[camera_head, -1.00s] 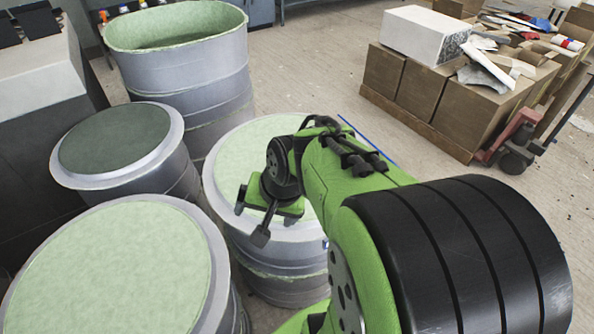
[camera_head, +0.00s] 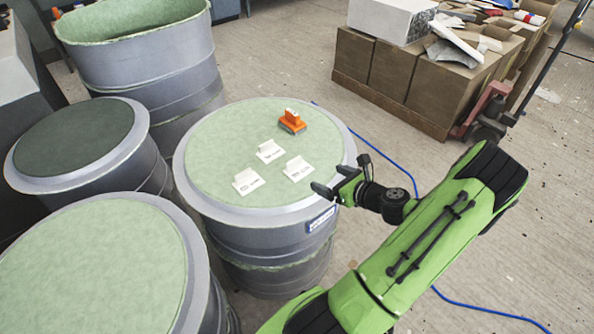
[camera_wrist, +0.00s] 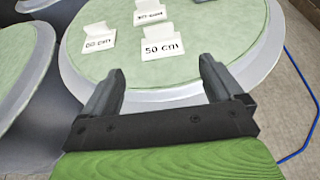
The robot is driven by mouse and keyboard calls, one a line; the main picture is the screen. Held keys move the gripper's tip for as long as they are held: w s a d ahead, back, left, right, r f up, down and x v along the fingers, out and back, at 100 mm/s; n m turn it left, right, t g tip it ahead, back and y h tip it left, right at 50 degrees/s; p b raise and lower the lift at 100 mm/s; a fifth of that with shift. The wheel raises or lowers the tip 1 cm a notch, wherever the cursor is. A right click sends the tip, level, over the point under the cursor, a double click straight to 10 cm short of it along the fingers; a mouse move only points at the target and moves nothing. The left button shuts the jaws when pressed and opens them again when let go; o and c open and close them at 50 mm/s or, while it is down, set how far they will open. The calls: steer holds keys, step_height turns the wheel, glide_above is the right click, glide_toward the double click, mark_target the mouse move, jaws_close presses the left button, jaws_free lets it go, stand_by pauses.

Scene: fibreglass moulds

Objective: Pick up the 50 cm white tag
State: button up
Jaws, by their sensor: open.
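Three small white L-shaped tags stand on the pale green round top of the mould (camera_head: 225,160). The tag reading 50 cm (camera_wrist: 162,42) is nearest my gripper in the wrist view; it is the right-hand tag (camera_head: 298,168) in the head view. A second tag (camera_wrist: 100,40) stands to its left and a third (camera_wrist: 148,12) behind it; their print is hard to read. My gripper (camera_head: 333,184) is open and empty at the right rim of the mould, short of the tags. In the wrist view its fingers (camera_wrist: 160,78) point toward the 50 cm tag, which lies beyond the tips.
An orange-handled tool (camera_head: 292,122) lies at the back of the same top. Other round moulds stand to the left, one dark-topped (camera_head: 75,140), one open and tall (camera_head: 140,45). Cardboard boxes (camera_head: 390,80) stand at the back right. A blue cable (camera_head: 400,165) crosses the open floor.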

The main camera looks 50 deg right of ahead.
mark_target(295, 163)
steer(key=b+x, duration=0.2)
steer(key=x, duration=0.5)
steer(key=b+x, duration=0.2)
steer(key=x, duration=0.6)
steer(key=shift+w+r, duration=0.15)
steer(key=shift+w, duration=0.1)
steer(key=shift+r, duration=0.1)
